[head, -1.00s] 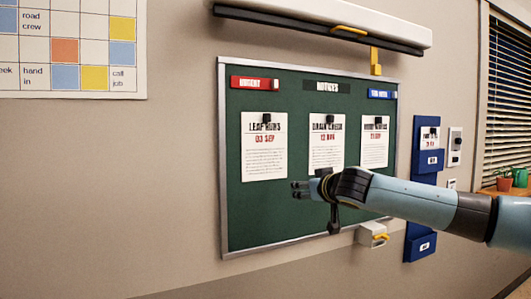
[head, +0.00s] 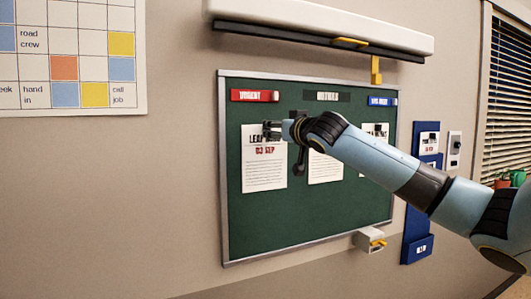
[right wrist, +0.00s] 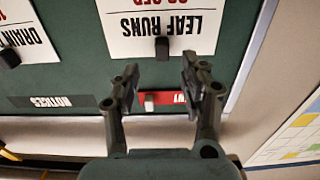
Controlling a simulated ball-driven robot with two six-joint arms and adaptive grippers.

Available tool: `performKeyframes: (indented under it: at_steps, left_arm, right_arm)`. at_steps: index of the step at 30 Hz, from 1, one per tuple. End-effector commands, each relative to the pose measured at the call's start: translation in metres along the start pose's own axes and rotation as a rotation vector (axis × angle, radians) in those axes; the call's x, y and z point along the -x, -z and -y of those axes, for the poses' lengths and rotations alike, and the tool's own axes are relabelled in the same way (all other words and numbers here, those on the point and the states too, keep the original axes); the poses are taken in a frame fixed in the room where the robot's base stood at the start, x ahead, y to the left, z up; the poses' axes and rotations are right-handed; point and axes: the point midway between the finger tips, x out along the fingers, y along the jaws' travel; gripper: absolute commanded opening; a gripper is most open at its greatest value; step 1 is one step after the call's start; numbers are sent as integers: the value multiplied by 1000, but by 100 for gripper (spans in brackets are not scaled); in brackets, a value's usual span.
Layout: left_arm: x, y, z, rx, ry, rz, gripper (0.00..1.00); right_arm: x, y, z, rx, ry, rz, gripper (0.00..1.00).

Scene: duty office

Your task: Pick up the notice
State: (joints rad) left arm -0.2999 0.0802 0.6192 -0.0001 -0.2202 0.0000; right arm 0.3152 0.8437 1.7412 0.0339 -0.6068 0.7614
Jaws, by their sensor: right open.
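The "LEAF RUNS" notice (head: 263,172) is a white sheet on the left of the green board (head: 300,217). It shows upside down in the right wrist view (right wrist: 160,20), held at its top edge by a small black clip (right wrist: 162,48). I cannot tell the remaining depth. My left gripper is not in view.
A middle notice (head: 325,172) and a right notice (head: 381,129) hang partly behind my arm. Red (head: 252,96) and blue (head: 381,101) labels line the board's top. A white rail housing (head: 310,22) juts out above. Blue wall pockets (head: 417,250) are at right.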

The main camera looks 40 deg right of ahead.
Motion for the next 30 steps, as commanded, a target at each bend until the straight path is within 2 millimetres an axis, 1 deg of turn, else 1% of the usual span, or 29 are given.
performKeyframes:
  at_steps: [1, 4, 6, 9, 12, 17, 20, 27, 28, 30]
  left_arm:
    - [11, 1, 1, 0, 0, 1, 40]
    - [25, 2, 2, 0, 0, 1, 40]
    - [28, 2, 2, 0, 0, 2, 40]
    - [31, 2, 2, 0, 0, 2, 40]
    - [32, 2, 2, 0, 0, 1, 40]
    - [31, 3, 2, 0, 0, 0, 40]
    - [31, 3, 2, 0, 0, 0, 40]
    - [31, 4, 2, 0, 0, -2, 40]
    - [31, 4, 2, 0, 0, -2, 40]
    - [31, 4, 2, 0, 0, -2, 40]
  right_arm:
    - [-7, 6, 1, -8, -1, 0, 44]
    - [-24, 10, 3, -10, 0, 0, 44]
    - [-33, 9, 3, -7, -1, 0, 44]
    - [-42, 6, 2, -4, 0, 0, 44]
    - [-45, 5, 3, -1, 0, -1, 44]
    - [-45, 4, 2, 0, 0, 0, 44]
    - [-45, 4, 2, 0, 0, -1, 34]
    - [-45, 4, 2, -1, 0, -1, 2]
    - [-45, 4, 2, -1, 0, -1, 0]
    - [-45, 4, 2, -1, 0, -1, 0]
